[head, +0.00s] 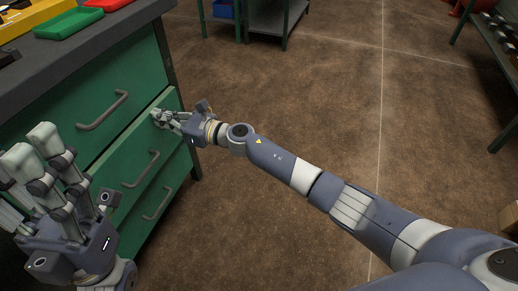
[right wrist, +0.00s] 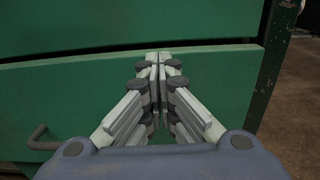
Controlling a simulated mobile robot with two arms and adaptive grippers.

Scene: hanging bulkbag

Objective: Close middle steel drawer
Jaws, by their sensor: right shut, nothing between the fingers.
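The middle steel drawer (head: 118,160) is green with a grey bar handle (head: 140,169). It stands out a little from the cabinet, with its top edge showing and a dark gap above it in the right wrist view (right wrist: 75,90). My right gripper (head: 160,118) is shut and empty, its fingertips at the upper right part of the drawer front. In the right wrist view its tips (right wrist: 158,58) meet near the drawer's top edge; whether they touch is unclear. My left gripper (head: 32,152) is open and empty, in front of the cabinet at the lower left, hiding the drawer's left part.
The top drawer (head: 75,90) and bottom drawer (head: 150,215) are above and below. The dark worktop (head: 95,28) carries a green tray (head: 68,23) and a red one. Shelving stands at the back and right. The brown floor right of the cabinet is clear.

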